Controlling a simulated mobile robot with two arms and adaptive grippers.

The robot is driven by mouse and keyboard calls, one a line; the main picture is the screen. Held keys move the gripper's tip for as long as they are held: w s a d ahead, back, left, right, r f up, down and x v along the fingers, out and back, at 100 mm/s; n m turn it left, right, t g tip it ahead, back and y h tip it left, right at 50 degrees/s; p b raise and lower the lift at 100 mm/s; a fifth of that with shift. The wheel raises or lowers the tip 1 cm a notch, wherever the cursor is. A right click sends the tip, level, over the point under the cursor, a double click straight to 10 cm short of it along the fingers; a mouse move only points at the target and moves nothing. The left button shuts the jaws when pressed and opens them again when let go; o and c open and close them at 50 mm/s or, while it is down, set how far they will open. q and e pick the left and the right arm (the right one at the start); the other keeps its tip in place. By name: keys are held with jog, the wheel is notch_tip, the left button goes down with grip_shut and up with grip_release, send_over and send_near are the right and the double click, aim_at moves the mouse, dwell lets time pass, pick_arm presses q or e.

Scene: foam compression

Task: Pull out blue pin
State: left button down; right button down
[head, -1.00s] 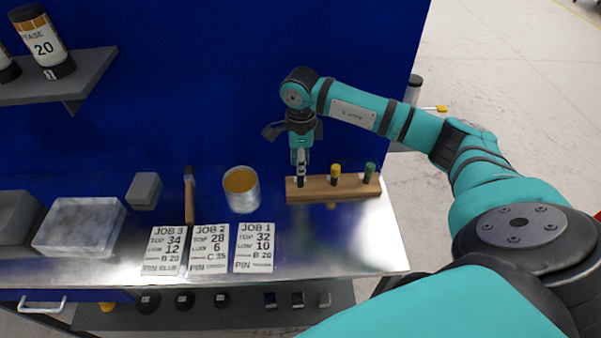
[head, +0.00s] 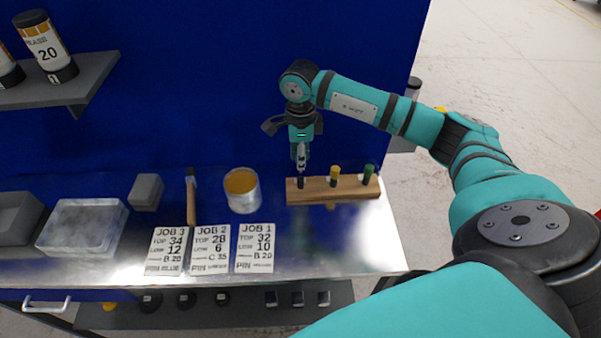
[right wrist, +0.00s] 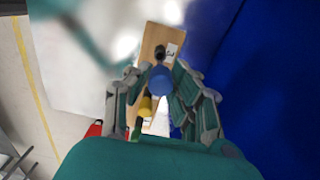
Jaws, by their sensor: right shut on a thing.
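The blue pin (right wrist: 161,79) shows its round blue head in the right wrist view, between the fingers of my right gripper (right wrist: 157,88). In the head view my right gripper (head: 301,168) points down over the left end of the wooden block (head: 350,190) and is shut on the pin. Its fingers hide the blue head there. A dark shaft shows below the fingertips at the block; I cannot tell how deep it sits. A yellow pin (head: 334,174) and a green pin (head: 369,172) stand in the block to the right. My left gripper is not in view.
Left of the block are an open can (head: 241,205), a brush (head: 191,205), a grey block (head: 147,190) and a pale tray (head: 52,248). Several job cards (head: 255,262) lie in front. The blue back panel (head: 220,90) stands close behind my right gripper.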

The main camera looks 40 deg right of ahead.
jog(key=shift+r+p, duration=0.75)
jog(key=shift+r, duration=0.75)
